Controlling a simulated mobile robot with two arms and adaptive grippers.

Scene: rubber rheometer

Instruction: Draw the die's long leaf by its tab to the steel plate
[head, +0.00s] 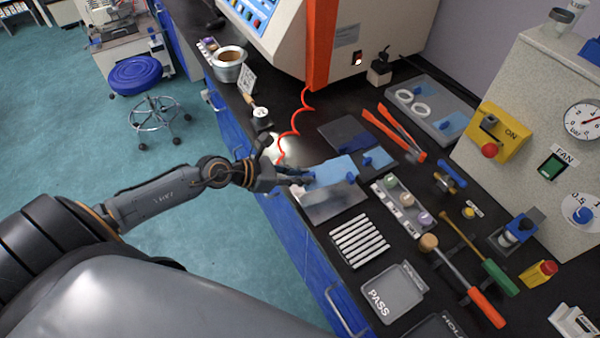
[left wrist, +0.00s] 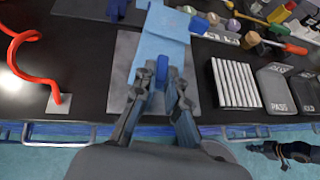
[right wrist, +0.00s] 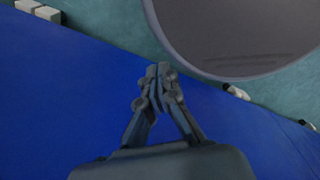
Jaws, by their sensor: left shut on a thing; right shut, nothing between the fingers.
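The long leaf (head: 335,171) is a light blue sheet that overlaps the far part of the grey steel plate (head: 330,205). My left gripper (head: 306,178) is at the leaf's near left end. In the left wrist view the gripper (left wrist: 162,82) is shut on the leaf's small blue tab (left wrist: 162,67). There the leaf (left wrist: 163,32) reaches back past the far edge of the steel plate (left wrist: 124,55). I cannot tell where the die's body ends beneath the sheets. My right gripper (right wrist: 162,78) is shut and empty over a blue surface, away from the bench things.
A dark mat (head: 338,128) and a small blue square (head: 378,159) lie just behind the leaf. Orange tongs (head: 402,133), a tray of pots (head: 402,205) and several white strips (head: 359,242) lie to the right.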

